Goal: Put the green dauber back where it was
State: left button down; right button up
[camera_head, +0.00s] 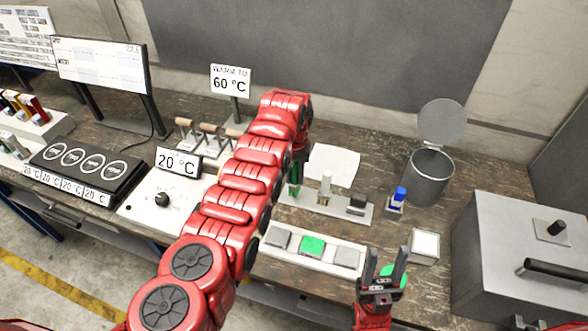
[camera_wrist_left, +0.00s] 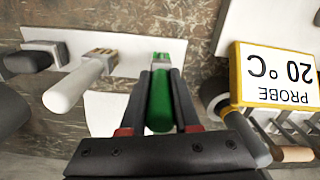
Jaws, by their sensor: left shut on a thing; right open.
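The green dauber (camera_wrist_left: 160,102) is between the two fingers of my left gripper (camera_wrist_left: 162,80), which is shut on it. Its tip overlaps the end of the pale rack (camera_wrist_left: 125,45) in the left wrist view; whether it is seated in a slot I cannot tell. In the head view the dauber (camera_head: 294,184) is upright at the rack's left end (camera_head: 305,208), partly hidden by my red left arm. A white-handled tool (camera_head: 325,184) and a black-topped one (camera_head: 357,203) stand in the same rack. My right gripper (camera_head: 386,260) is open and empty at the lower right.
A blue-topped item (camera_head: 398,197) stands right of the rack, near an open metal canister (camera_head: 430,175). A panel with a green tile (camera_head: 312,245) lies in front. A grey box (camera_head: 520,260) fills the right. A 20 °C probe sign (camera_wrist_left: 275,77) is close beside my left gripper.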

pick_arm(q)
jog(key=shift+w+f, duration=0.1)
jog(key=shift+f, duration=0.45)
jog(key=shift+w+a+f, duration=0.1)
jog(key=shift+a, duration=0.05)
jog(key=shift+s, duration=0.2)
jog(key=c, duration=1)
grip_release()
jog(key=o, duration=0.4)
jog(key=shift+c, duration=0.2)
